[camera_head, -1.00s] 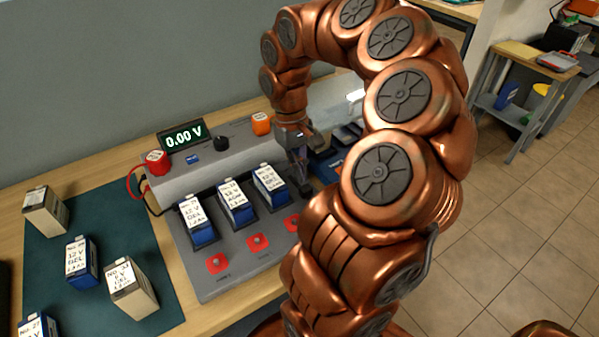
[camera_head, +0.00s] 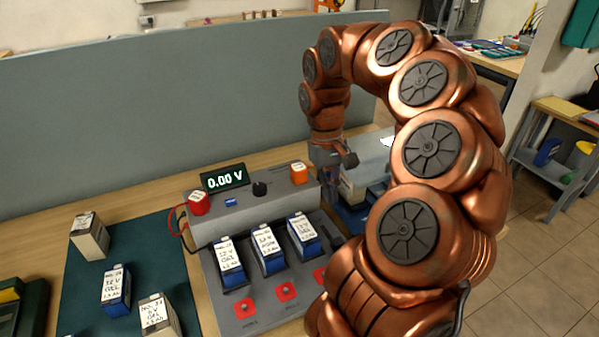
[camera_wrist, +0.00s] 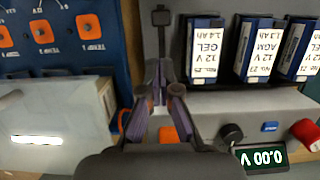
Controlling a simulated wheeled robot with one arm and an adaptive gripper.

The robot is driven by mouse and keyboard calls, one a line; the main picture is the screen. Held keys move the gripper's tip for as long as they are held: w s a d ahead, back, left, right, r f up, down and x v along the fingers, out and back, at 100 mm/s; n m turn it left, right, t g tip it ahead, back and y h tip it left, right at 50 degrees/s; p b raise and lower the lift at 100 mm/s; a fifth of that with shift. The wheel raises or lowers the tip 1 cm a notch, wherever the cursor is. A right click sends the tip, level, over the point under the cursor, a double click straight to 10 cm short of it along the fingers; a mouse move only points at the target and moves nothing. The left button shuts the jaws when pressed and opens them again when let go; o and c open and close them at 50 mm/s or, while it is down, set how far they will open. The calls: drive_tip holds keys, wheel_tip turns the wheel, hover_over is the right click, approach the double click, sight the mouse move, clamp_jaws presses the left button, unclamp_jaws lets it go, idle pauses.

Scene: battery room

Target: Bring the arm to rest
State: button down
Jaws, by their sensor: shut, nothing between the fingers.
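My copper arm arches over the right side of the bench in the head view. My gripper (camera_head: 337,156) hangs above the right end of the grey tester console (camera_head: 212,228), apart from the bench. Its jaws are shut and empty; the fingers also show in the wrist view (camera_wrist: 160,105), above the console and beside the battery row. Three blue-and-white batteries, the left (camera_head: 231,262), middle (camera_head: 268,249) and right (camera_head: 304,238), stand in the tester's slots. The display (camera_head: 224,178) reads 0.00 V.
Several loose batteries, one a beige battery (camera_head: 88,238), stand on the green mat (camera_head: 72,308) at left. A blue panel with orange buttons (camera_wrist: 62,52) is beside the tester. A grey partition (camera_head: 150,110) stands behind the bench. A side shelf (camera_head: 560,112) is at right.

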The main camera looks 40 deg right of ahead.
drive_tip(key=shift+a, duration=0.1)
drive_tip(key=shift+n+t, duration=0.3)
drive_tip(key=shift+n, duration=0.5)
drive_tip(key=a, duration=0.2)
drive_tip(key=a+r, duration=0.1)
drive_tip(key=a, duration=0.3)
drive_tip(key=shift+a+r, duration=0.1)
drive_tip(key=shift+r, duration=0.2)
drive_tip(key=s+a+f, duration=0.2)
drive_tip(key=s+a, duration=0.5)
drive_tip(key=a, duration=0.1)
drive_tip(key=s+a+f+n, duration=0.1)
drive_tip(key=s+a+f, duration=0.1)
drive_tip(key=s+a, duration=0.6)
drive_tip(key=shift+a+f+h, duration=0.3)
drive_tip(key=shift+a+h, duration=0.1)
drive_tip(key=shift+a, duration=0.25)
drive_tip(key=shift+s, duration=0.2)
